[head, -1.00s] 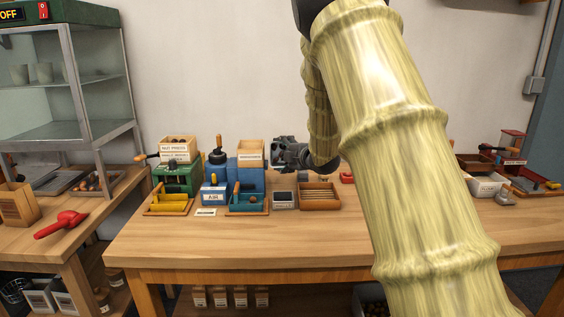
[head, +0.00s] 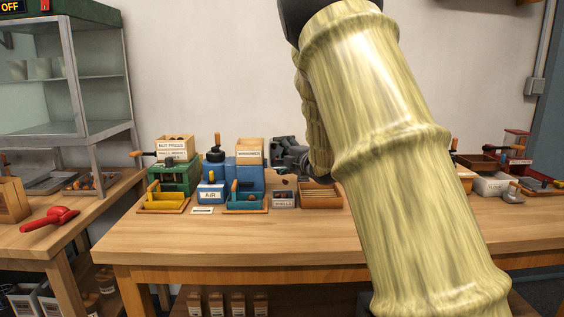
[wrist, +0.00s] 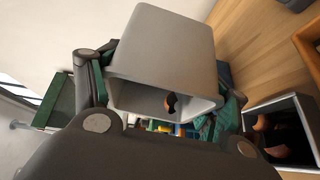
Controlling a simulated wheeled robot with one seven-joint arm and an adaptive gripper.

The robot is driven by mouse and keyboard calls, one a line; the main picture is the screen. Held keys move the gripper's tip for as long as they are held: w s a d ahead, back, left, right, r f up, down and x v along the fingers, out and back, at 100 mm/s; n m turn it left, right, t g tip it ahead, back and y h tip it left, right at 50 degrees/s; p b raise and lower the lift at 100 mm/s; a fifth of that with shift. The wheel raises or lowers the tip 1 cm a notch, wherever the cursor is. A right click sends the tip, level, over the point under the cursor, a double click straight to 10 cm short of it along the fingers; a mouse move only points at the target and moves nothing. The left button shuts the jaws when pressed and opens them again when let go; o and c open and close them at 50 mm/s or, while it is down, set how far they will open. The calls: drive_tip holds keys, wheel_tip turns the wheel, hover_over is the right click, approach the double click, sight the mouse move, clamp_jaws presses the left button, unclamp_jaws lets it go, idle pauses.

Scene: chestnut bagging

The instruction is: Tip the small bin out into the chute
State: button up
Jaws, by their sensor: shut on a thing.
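My gripper (head: 288,155) is above the back of the middle table in the head view, partly hidden by my arm. In the wrist view it is shut on a small grey bin (wrist: 165,48), held between the two fingers. The bin is tilted, its open mouth toward the lower side of the picture. A brown piece (wrist: 170,103) shows in the mouth. In the head view I cannot make out the bin clearly. I cannot tell for sure which part is the chute; a wooden hopper (head: 250,150) tops the blue machine (head: 246,178) left of my gripper.
A small labelled box (head: 283,200) stands below my gripper; a dark box with brown pieces (wrist: 255,108) is at right in the wrist view. A slatted wooden tray (head: 322,196) is beside it. A green machine (head: 175,177) stands left. The front of the table (head: 240,238) is clear.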

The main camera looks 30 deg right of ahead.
drive_tip(key=shift+s+a+f+n+t+b, duration=0.15)
drive_tip(key=shift+f+t+b, duration=0.15)
drive_tip(key=shift+b, duration=0.85)
drive_tip(key=shift+s+d+f+n+t+b, duration=0.15)
drive_tip(key=shift+t+b, duration=0.15)
drive_tip(key=shift+b, duration=0.8)
drive_tip(key=t+b, duration=0.1)
drive_tip(key=b, duration=0.2)
drive_tip(key=n+t+b, duration=0.1)
drive_tip(key=b, duration=0.3)
drive_tip(key=shift+s+a+r, duration=0.2)
drive_tip(key=shift+s+a, duration=0.05)
drive_tip(key=shift+a, duration=0.1)
drive_tip(key=shift+s+r+n+t+y+b, duration=0.15)
drive_tip(key=shift+r+n+t+y+b, duration=0.25)
drive_tip(key=shift+b, duration=0.6)
drive_tip(key=shift+r+g+h+p, duration=0.1)
drive_tip(key=shift+g+h+p, duration=0.2)
drive_tip(key=shift+p, duration=0.9)
drive_tip(key=m+g+p, duration=0.1)
drive_tip(key=p, duration=0.2)
drive_tip(key=g+p, duration=0.1)
drive_tip(key=p, duration=0.3)
drive_tip(key=shift+w+d+m, duration=0.4)
drive_tip(key=shift+g+p, duration=0.3)
drive_tip(key=shift+p, duration=0.4)
